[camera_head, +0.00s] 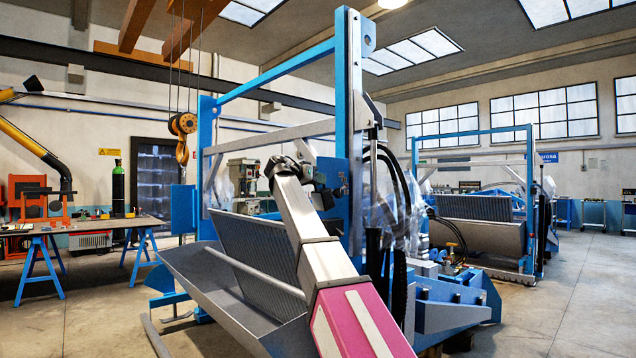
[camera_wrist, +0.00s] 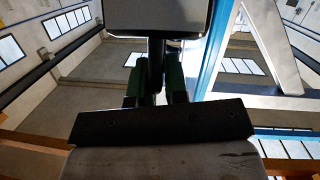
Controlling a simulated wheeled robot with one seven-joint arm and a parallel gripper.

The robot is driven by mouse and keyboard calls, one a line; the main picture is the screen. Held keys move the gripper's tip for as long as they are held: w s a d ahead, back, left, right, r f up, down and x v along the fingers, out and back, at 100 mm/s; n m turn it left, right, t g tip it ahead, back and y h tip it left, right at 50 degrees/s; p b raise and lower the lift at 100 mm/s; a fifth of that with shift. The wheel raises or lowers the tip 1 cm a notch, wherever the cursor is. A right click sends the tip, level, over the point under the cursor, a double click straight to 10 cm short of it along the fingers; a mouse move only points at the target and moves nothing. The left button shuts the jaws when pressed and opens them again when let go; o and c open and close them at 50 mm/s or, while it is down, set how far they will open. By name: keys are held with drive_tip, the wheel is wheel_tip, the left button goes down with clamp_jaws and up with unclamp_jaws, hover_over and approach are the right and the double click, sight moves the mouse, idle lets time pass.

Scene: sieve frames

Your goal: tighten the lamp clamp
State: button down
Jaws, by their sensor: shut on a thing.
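In the wrist view, my gripper (camera_wrist: 157,75) has its two dark green fingers closed on either side of a dark upright stem, which I take to be part of the lamp clamp (camera_wrist: 156,55). A grey block with a dark rim, perhaps the lamp (camera_wrist: 157,16), sits right beyond the fingertips. The exact contact is in shadow. In the head view, my arm reaches up to the blue machine frame (camera_head: 342,90), and my gripper (camera_head: 318,180) is among small dark parts beside the upright. The clamp cannot be made out clearly there.
A grey ribbed sieve trough (camera_head: 225,290) lies below and behind my arm. Black hoses (camera_head: 398,185) hang right of the upright. A crane hook (camera_head: 182,150) hangs at left. A workbench on blue trestles (camera_head: 80,226) stands at far left. Open floor lies at right.

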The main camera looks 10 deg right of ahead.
drive_tip(key=c, duration=1.2)
unclamp_jaws()
drive_tip(key=shift+s+d, duration=0.15)
drive_tip(key=shift+s, duration=0.05)
drive_tip(key=shift+s+a+r, duration=0.1)
drive_tip(key=shift+a+r, duration=0.05)
drive_tip(key=shift+a, duration=0.3)
drive_tip(key=v, duration=1)
